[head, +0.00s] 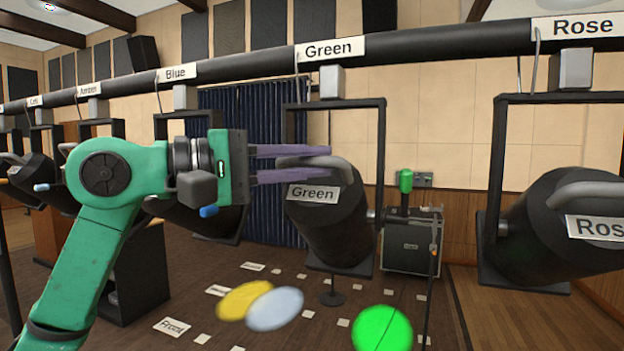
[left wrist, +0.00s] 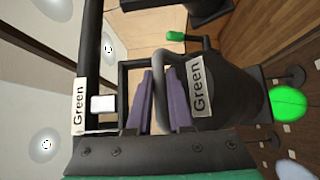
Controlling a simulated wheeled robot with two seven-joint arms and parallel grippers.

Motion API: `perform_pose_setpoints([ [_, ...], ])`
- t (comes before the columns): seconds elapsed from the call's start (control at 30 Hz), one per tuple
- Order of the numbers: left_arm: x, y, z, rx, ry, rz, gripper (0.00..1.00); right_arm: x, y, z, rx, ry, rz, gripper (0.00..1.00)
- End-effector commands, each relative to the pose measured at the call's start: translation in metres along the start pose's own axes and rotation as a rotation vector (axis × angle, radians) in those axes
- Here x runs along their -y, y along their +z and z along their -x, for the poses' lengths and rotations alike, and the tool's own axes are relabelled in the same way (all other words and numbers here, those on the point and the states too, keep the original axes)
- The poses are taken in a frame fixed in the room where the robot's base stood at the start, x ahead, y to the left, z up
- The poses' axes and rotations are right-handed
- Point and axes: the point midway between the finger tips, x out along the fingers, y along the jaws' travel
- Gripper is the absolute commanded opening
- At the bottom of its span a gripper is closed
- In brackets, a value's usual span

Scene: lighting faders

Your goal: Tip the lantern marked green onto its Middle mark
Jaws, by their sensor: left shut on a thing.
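The lantern marked Green (head: 330,228) is a black can hanging in a yoke under the pipe, tilted down. Its grey handle (head: 342,167) is on top. My left gripper (head: 322,163) is at the handle, its purple fingers on either side of it. In the left wrist view the handle (left wrist: 160,85) stands between the fingers, beside the Green label on the can (left wrist: 235,95). A bright green light spot (head: 382,328) lies on the floor, roughly in line with the middle row of white marks; any mark under it is hidden. My right gripper is out of view.
The Rose lantern (head: 550,225) hangs to the right; the Blue lantern (head: 205,215) is partly behind my arm. Yellow (head: 240,300) and pale blue (head: 275,308) spots overlap on the floor. A black cabinet (head: 412,250) stands behind.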

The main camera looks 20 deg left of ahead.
Motion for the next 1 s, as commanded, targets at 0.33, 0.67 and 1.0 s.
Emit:
perform_pose_setpoints([
  [0.33, 0.001, 0.000, -0.001, 0.001, -0.004, -0.001, 0.42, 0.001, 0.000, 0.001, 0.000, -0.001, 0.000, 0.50],
  [0.67, 0.000, 0.000, 0.001, 0.000, 0.000, -0.002, 0.48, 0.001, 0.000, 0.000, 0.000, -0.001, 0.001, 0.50],
  [1.0, 0.006, -0.001, 0.071, -0.005, 0.001, -0.002, 0.48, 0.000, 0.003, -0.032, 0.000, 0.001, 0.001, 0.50],
])
